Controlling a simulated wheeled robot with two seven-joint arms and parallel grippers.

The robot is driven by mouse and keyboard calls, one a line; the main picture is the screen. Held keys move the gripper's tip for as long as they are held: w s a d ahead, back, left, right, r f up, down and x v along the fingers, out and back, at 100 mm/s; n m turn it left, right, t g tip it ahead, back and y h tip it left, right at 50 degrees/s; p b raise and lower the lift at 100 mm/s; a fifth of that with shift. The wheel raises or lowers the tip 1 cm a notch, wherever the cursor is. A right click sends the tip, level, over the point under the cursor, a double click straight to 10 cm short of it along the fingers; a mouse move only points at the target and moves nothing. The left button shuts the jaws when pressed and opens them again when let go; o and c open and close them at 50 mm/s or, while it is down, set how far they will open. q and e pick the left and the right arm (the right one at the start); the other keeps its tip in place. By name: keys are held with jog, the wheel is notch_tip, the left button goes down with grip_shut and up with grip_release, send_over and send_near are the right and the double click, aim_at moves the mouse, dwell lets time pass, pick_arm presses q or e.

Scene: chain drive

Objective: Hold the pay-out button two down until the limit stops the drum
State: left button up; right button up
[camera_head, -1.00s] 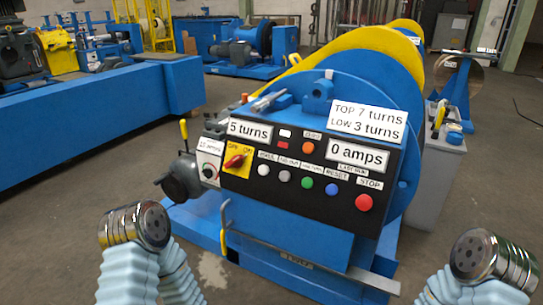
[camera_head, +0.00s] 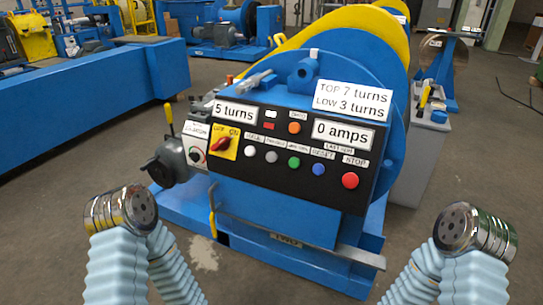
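The black control panel (camera_head: 265,181) faces me on the blue drum machine. Its displays read 5 turns (camera_head: 235,112) and 0 amps (camera_head: 343,134). The small labels are blurred, so I cannot tell which button is pay-out two. A plate (camera_head: 353,100) reads top 7 turns, low 3 turns. The drum (camera_head: 352,48) stands behind the panel. Both my arms show bent at the bottom corners; my grippers are out of view.
A red selector on a yellow plate (camera_head: 233,149) sits left of the buttons, beside a small dial (camera_head: 195,156). A lever (camera_head: 168,117) stands at the left side. A grey cabinet (camera_head: 425,150) is on the right. The floor in front is clear.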

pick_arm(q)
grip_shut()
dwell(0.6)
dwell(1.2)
